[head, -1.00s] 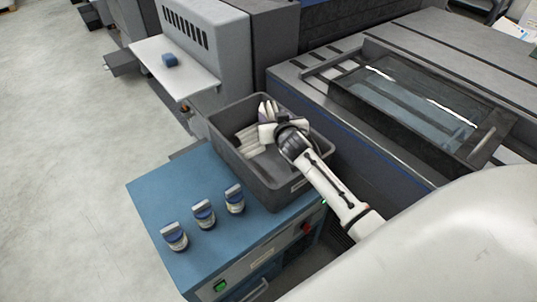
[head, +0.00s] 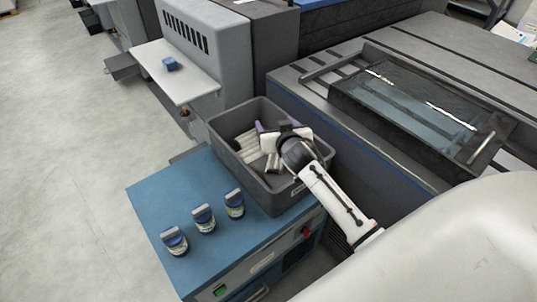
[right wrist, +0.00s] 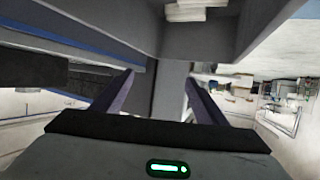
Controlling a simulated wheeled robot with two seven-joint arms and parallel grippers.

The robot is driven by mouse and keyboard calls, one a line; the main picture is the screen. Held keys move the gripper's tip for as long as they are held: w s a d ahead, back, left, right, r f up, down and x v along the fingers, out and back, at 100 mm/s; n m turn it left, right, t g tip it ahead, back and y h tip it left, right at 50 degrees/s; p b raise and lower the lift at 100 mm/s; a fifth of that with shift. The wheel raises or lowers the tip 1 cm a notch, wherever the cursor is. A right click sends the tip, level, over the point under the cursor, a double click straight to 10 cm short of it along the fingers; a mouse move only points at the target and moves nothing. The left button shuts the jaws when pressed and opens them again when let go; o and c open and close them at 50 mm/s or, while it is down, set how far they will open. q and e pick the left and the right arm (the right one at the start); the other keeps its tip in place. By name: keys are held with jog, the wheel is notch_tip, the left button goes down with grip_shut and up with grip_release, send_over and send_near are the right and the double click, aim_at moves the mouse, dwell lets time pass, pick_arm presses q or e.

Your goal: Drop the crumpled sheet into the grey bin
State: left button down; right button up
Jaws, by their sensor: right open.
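The grey bin (head: 226,128) stands on the blue cabinet. Inside it lie pale, ribbed pieces (head: 246,145); I cannot tell which of them, if any, is the crumpled sheet. My right gripper (head: 262,138) is over the bin's opening, open, with a purple finger showing. In the right wrist view the two purple fingers (right wrist: 160,80) stand apart with nothing between them. Pale layered pieces (right wrist: 198,10) show at the top edge of that view. The gripper's body hides part of the bin's inside. My left gripper is not in view.
Several blue-capped jars (head: 204,217) stand on the blue cabinet (head: 160,190) in front of the bin. A large grey machine (head: 300,82) with a glass-topped tray (head: 410,105) is to the right. A small blue block (head: 170,63) sits on a white shelf (head: 185,82) behind.

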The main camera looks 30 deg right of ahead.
jog(key=v, duration=0.7)
jog(key=shift+s, duration=0.1)
jog(key=s+a+f+n+g+y, duration=0.25)
jog(key=s+a, duration=0.25)
jog(key=s, duration=0.5)
jog(key=s+a+f+n+g+y, duration=0.15)
jog(key=s+a+g, duration=0.25)
jog(key=s, duration=0.5)
jog(key=s+a+f+n+g+y, duration=0.1)
jog(key=s+a+f+n+g, duration=0.3)
jog(key=s, duration=0.6)
jog(key=w+a+f+m+t+y, duration=0.1)
jog(key=w+a+f+t+y, duration=0.1)
jog(key=a+f+t, duration=0.4)
notch_tip(320, 180, down, 6)
jog(key=shift+w+a+r+m, duration=0.15)
jog(key=shift+w+a+m, duration=0.2)
jog(key=shift+w, duration=0.3)
jog(key=shift+d+t, duration=0.15)
jog(key=shift+t, duration=0.1)
jog(key=shift+c, duration=0.5)
